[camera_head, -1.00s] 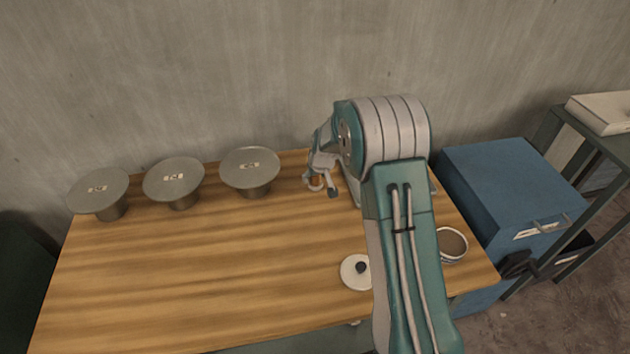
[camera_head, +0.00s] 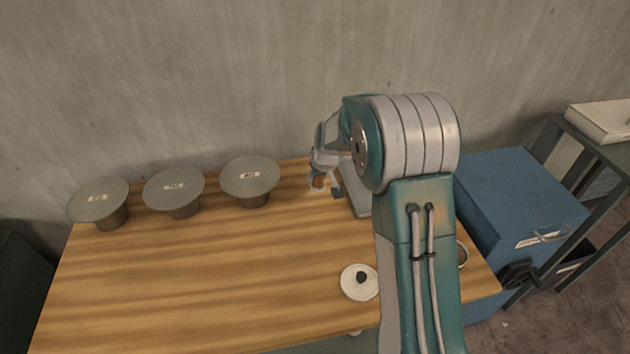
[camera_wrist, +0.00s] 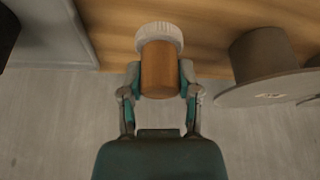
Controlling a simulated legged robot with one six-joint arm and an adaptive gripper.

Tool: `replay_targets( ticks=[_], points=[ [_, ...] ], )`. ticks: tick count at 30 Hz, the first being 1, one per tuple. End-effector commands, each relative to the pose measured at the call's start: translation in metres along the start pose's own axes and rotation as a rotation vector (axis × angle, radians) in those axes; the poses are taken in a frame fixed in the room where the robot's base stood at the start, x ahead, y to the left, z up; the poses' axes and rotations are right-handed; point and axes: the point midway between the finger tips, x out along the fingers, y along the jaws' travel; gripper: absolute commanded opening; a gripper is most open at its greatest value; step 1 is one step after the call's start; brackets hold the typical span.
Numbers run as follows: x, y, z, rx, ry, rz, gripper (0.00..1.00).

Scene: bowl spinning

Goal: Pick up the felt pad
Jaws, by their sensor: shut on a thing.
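The felt pad (camera_wrist: 159,37) shows in the wrist view as a pale, ribbed round pad on a brown cylindrical handle (camera_wrist: 160,70). My gripper (camera_wrist: 160,80) is shut on the handle, with one finger on each side. The pad end points away from my palm, toward the wooden table. I cannot tell whether it touches the wood. In the head view my gripper (camera_head: 325,188) is low at the table's back edge, right of the grey discs, and the brown handle (camera_head: 317,182) shows only small between the fingers.
Three grey round discs on stems (camera_head: 250,177) stand along the back left of the table (camera_head: 200,285). A white disc with a black knob (camera_head: 359,283) lies near the front. A bowl (camera_head: 462,254) is partly behind my arm. A blue cabinet (camera_head: 520,200) stands right. The table's middle is clear.

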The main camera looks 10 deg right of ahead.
Motion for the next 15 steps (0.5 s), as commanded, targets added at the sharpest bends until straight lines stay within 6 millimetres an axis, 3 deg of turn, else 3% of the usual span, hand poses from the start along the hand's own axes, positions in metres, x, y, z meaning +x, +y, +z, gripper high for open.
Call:
replay_targets(
  ticks=[6, 15],
  points=[
    [-0.043, -0.004, 0.012, 0.0, 0.003, 0.001, 0.0],
    [-0.082, -0.013, 0.051, -0.001, 0.002, 0.0, 0.0]
  ],
)
